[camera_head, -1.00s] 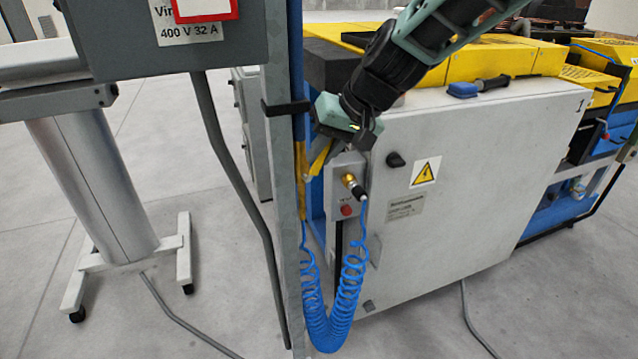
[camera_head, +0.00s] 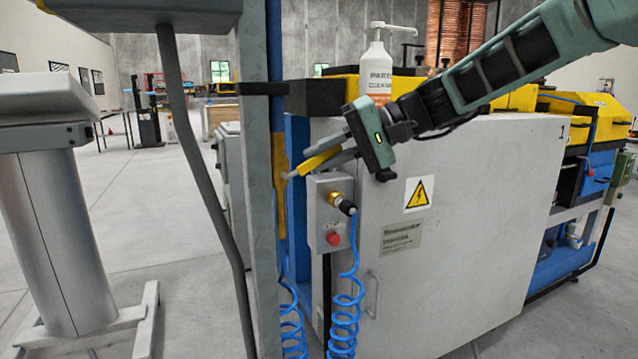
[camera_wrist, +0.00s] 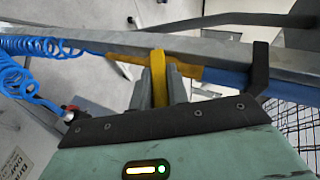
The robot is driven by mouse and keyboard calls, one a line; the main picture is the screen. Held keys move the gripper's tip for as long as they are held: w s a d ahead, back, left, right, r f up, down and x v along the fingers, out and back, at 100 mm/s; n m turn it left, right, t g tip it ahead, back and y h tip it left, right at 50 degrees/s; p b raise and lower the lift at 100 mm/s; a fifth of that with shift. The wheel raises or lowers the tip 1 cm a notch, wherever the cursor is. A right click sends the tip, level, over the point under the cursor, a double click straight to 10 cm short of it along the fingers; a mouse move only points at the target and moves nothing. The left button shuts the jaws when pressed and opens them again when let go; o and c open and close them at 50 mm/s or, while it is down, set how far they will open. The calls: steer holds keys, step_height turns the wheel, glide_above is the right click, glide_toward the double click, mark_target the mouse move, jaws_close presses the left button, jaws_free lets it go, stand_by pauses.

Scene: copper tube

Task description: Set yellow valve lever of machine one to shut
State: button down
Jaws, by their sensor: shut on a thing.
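A grey post (camera_head: 258,200) with a yellow piece (camera_head: 279,170) stands close left of my fingertips. The grey box (camera_head: 331,213) has a brass fitting and red button. Blue coiled hoses (camera_head: 345,310) hang below. A white pump bottle (camera_head: 377,70) stands on top.

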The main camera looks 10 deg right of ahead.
steer(key=f+y+b, duration=0.1)
steer(key=b, duration=0.2)
steer(key=f+m+y+b, duration=0.1)
steer(key=y+b, duration=0.1)
steer(key=b, duration=0.1)
steer(key=f+y+b, duration=0.1)
steer(key=y+b, duration=0.1)
steer(key=b, duration=0.1)
steer(key=shift+w+d+f+m, duration=0.1)
steer(key=shift+d+f+m, duration=0.2)
steer(key=shift+d, duration=0.1)
steer(key=c, duration=1.4)
jaws_free()
steer(key=shift+o, duration=0.2)
steer(key=shift+r, duration=0.1)
steer(key=s+d+p, duration=0.2)
steer(key=d, duration=1.5)
steer(key=shift+d+p, duration=0.15)
steer(key=shift+p, duration=0.15)
